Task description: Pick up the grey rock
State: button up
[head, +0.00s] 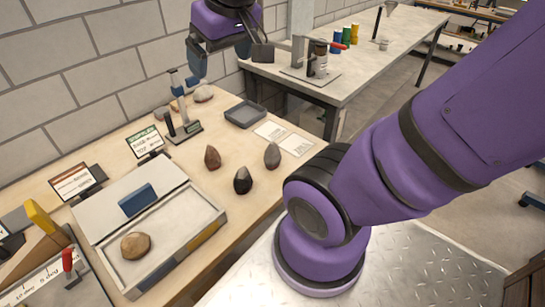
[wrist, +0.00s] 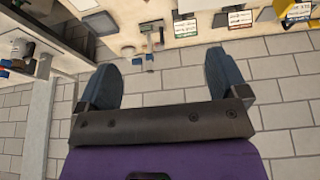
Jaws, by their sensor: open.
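In the head view, a grey pointed rock (head: 273,155) stands on the wooden table near its right edge. A near-black pointed rock (head: 243,180) and a reddish-brown one (head: 212,157) stand close by to its left. A tan rounded rock (head: 135,245) lies in the shallow sandbed tray (head: 187,248). My gripper (wrist: 165,76) is open and empty in the wrist view, its two blue fingers spread. In the head view it is high at the top, above the far end of the table and well away from the grey rock.
A blue-and-grey stand (head: 186,125), pale stones (head: 204,93) and a dark tray (head: 245,114) occupy the table's far end. White cards (head: 296,145) lie beyond the grey rock. A brick wall (head: 60,90) runs behind. Another bench (head: 390,50) stands at the back right.

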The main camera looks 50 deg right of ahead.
jog(key=w+d+f+m+g, duration=0.1)
jog(key=w+d+f, duration=0.5)
jog(key=m+g, duration=0.3)
send_over(272, 148)
jog(key=w, duration=0.1)
jog(key=f, duration=2.5)
jog(key=shift+d, duration=0.4)
jog(key=shift+d+f, duration=0.15)
jog(key=shift+f, duration=0.5)
jog(key=shift+d+f, duration=0.15)
jog(key=shift+f, duration=4.95)
jog(key=c, duration=1.3)
